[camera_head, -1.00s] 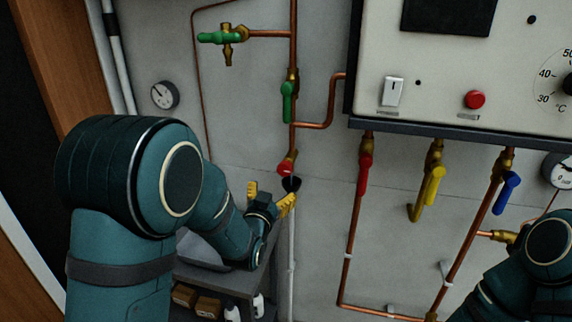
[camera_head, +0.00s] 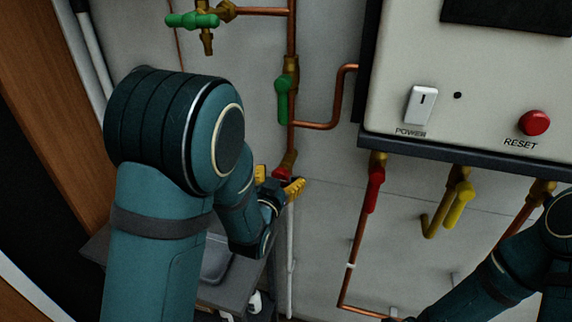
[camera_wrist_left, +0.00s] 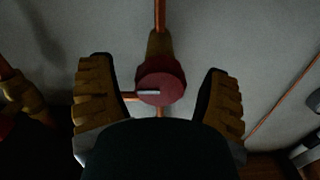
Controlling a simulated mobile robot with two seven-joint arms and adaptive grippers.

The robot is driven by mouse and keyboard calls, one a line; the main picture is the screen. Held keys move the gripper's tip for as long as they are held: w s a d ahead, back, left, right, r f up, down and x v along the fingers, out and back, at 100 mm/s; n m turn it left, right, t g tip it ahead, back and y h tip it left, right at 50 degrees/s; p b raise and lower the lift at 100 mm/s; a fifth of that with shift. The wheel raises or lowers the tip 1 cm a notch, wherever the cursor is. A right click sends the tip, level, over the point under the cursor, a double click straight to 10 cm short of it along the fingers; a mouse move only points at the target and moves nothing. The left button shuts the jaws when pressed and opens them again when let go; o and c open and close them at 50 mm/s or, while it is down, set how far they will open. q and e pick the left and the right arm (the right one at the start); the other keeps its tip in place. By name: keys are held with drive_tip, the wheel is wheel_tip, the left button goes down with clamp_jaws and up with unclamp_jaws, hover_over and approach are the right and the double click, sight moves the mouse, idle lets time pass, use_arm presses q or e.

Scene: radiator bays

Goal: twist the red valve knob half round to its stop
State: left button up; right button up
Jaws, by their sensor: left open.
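The red valve knob (camera_head: 283,173) sits at the lower end of a copper pipe on the wall, partly hidden by my left gripper in the head view. My left gripper (camera_head: 279,183) has yellow fingers and is open at the knob. In the left wrist view the round red knob (camera_wrist_left: 165,80) with a pale line mark lies between the two spread fingers of the left gripper (camera_wrist_left: 160,95), with a gap on each side. My right arm (camera_head: 520,260) shows at the lower right; its gripper is out of view.
A green-handled valve (camera_head: 283,100) is on the same pipe above the knob. The control box (camera_head: 480,100) is to the right, with a red lever (camera_head: 375,190) and a yellow lever (camera_head: 462,205) below it. A dark grey shelf (camera_head: 250,290) stands below the gripper.

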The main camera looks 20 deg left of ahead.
use_arm(q)
drive_tip(key=shift+w, duration=0.35)
use_arm(e)
drive_tip(key=shift+w+r, duration=0.1)
drive_tip(key=shift+w, duration=0.3)
use_arm(q)
drive_tip(key=shift+s, duration=0.1)
drive_tip(key=shift+c, duration=1.1)
drive_tip(key=c, duration=1)
